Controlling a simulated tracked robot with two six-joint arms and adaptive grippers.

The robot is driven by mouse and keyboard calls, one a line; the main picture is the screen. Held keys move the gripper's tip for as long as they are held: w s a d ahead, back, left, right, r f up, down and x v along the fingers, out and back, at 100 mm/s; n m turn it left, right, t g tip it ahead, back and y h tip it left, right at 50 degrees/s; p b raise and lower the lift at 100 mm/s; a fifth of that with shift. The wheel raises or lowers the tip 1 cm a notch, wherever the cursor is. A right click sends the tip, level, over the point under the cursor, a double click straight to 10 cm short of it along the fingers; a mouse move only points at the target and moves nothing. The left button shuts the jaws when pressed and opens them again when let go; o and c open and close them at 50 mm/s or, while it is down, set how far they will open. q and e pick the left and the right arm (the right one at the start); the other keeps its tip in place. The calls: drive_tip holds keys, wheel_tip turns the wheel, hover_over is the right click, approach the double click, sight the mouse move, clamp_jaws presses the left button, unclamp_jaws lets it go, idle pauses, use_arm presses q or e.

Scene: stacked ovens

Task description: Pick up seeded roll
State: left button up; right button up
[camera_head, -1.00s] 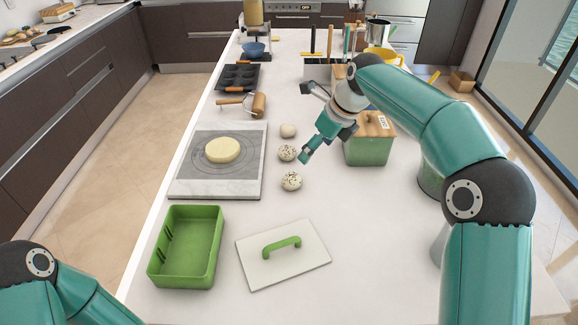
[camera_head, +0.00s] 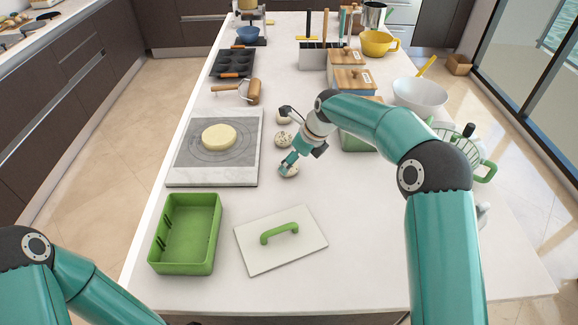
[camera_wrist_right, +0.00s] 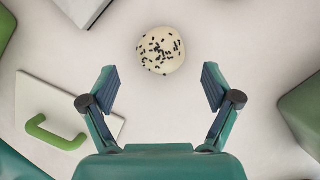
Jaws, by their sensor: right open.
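A pale round seeded roll with dark seeds (camera_wrist_right: 161,50) lies on the white counter in the right wrist view, just beyond the open fingertips and centred between them. My right gripper (camera_wrist_right: 160,88) is open and empty. My left arm shows at the lower left; its gripper is out of view.
A green bin (camera_head: 187,262) and a white lid with green handle (camera_head: 250,258) stand in front. A marble board (camera_head: 180,180) with dough (camera_head: 219,137) lies left of the rolls. Wooden-lidded canisters (camera_head: 351,80) and a white bowl (camera_head: 420,95) stand right.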

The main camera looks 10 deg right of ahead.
drive_tip(key=p+x, duration=0.1)
drive_tip(key=x, duration=0.3)
drive_tip(key=shift+w+d, duration=0.1)
drive_tip(key=c, duration=1.2)
drive_tip(key=shift+c, duration=0.2)
